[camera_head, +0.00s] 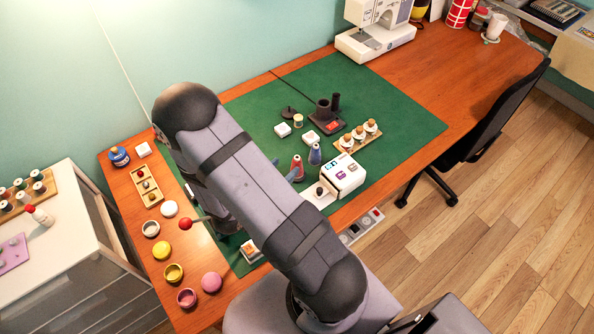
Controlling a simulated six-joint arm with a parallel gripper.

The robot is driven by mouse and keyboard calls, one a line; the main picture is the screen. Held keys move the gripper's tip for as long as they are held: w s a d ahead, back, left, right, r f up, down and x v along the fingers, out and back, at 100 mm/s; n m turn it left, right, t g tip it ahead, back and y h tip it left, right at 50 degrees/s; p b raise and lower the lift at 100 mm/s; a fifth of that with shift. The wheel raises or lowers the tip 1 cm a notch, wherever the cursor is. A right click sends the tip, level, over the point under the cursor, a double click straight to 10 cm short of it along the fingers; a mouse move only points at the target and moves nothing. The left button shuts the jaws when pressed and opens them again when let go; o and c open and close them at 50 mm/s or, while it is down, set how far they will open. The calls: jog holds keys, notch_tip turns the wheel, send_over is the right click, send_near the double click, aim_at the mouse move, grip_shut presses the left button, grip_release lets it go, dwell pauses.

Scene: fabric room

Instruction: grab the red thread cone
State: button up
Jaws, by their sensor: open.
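The red thread cone (297,168) stands upright on the green cutting mat (400,110), just right of my upper arm link. A blue-grey thread cone (315,154) stands close to its right. My gripper (284,170) is mostly hidden behind my arm. Two grey fingertips seem to show past the arm's edge, at the left side of the red cone. They look apart, with nothing seen held between them. Whether they touch the cone or reach around it cannot be told.
A white box (348,180) stands right of the cones. A wooden rack with corked jars (358,138), a black holder (325,118) and small white blocks lie behind. Several pots and lids line the table's left end. A sewing machine (376,30) stands at the back. The mat's right part is clear.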

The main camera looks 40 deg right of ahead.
aim_at(295, 159)
jog(key=shift+h, duration=0.5)
jog(key=shift+s+p+x, duration=0.15)
jog(key=shift+p+x, duration=0.55)
jog(key=shift+x, duration=1.2)
jog(key=shift+s+p+x, duration=0.15)
jog(key=shift+p+x, duration=0.5)
jog(key=shift+x, duration=1.25)
jog(key=shift+d+r, duration=0.15)
jog(key=shift+d, duration=0.05)
grip_shut()
